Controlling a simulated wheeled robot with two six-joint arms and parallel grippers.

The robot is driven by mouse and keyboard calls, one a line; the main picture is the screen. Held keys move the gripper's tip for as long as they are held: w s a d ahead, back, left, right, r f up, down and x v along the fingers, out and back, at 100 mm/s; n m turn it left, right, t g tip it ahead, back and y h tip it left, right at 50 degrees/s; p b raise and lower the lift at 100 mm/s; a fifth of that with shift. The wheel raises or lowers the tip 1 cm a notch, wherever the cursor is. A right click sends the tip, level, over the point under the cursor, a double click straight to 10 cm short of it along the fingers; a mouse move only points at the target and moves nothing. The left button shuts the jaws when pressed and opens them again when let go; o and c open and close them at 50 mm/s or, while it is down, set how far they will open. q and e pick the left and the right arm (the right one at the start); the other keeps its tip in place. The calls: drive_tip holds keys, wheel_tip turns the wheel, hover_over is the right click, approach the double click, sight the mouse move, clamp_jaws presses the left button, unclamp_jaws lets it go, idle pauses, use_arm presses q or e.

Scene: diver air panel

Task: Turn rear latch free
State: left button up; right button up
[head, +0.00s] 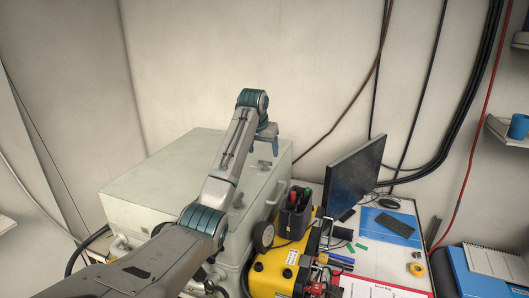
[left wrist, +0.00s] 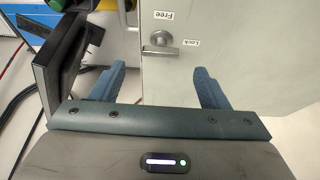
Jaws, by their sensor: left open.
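The pale green-grey cabinet (head: 165,185) stands against the back wall. The rear latch (left wrist: 160,50) is a small metal lever on a round boss on the cabinet top. In the left wrist view, a "Free" label (left wrist: 163,14) lies beyond it and a "Lock" label (left wrist: 191,43) to its right; both read upside down. In the head view the latch (head: 264,164) is small, just below my left gripper (head: 268,146). My left gripper also shows in the left wrist view (left wrist: 158,86), open and empty, with the latch ahead between its finger lines, apart from both. My right gripper is not in view.
A second latch (head: 238,198) sits nearer on the cabinet top. Right of the cabinet are a yellow case (head: 272,275), a dark holder with tools (head: 294,215) and a monitor (head: 354,178) on the desk. Cables hang on the wall at the right.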

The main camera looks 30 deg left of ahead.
sight(265, 165)
use_arm(q)
drive_tip(key=p+x, duration=0.1)
drive_tip(key=x, duration=0.3)
drive_tip(key=shift+w+a, duration=0.1)
drive_tip(key=shift+w, duration=0.1)
drive_tip(key=shift+f+p, duration=0.25)
drive_tip(key=shift+p, duration=0.05)
drive_tip(key=shift+f, duration=0.15)
drive_tip(key=c, duration=1)
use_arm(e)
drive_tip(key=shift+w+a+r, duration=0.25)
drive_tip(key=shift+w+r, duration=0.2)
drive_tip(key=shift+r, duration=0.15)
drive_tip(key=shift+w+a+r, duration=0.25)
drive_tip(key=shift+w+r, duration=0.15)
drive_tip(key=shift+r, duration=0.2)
